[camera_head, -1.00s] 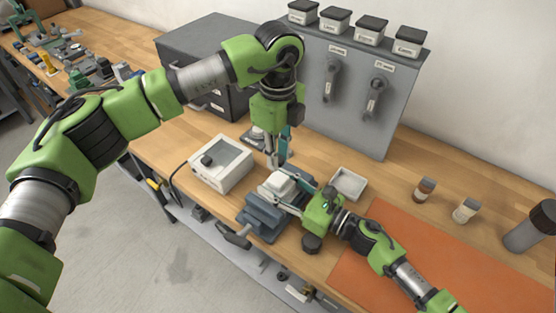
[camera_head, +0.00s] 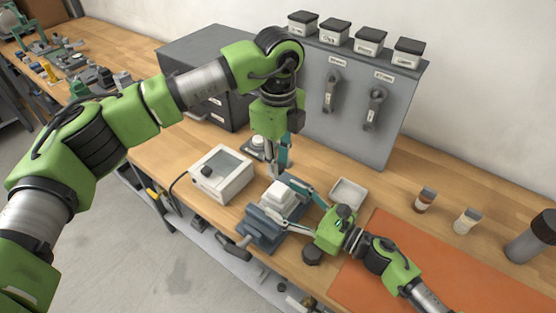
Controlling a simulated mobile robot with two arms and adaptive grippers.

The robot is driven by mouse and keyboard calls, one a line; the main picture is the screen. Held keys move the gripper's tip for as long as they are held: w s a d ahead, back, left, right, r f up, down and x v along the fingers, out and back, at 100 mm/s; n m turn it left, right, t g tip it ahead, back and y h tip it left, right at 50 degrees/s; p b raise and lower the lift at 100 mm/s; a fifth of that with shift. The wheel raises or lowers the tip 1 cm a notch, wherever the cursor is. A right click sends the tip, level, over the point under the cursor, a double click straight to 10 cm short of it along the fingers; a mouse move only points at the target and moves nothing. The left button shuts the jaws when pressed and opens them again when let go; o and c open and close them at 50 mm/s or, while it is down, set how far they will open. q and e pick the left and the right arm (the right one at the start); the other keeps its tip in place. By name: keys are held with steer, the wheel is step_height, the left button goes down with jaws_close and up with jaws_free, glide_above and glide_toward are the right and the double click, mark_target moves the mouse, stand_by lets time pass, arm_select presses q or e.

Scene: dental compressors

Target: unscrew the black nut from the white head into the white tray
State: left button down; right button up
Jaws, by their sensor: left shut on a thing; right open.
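The white head (camera_head: 281,196) sits in the blue-grey vise (camera_head: 262,229) near the bench's front edge. My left gripper (camera_head: 271,172) points down just above and behind the head. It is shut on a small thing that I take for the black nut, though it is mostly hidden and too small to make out. My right gripper (camera_head: 304,208) is open, coming in from the right, with its fingers spread on either side near the head and vise. The white tray (camera_head: 348,193) lies to the right of the head and looks empty.
A white box with a clear window (camera_head: 222,174) stands left of the vise. A grey panel (camera_head: 350,110) with hanging tools rises behind. Small bottles (camera_head: 425,200) stand at right, beyond an orange mat (camera_head: 460,260). The bench between tray and bottles is clear.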

steer(key=v, duration=0.9)
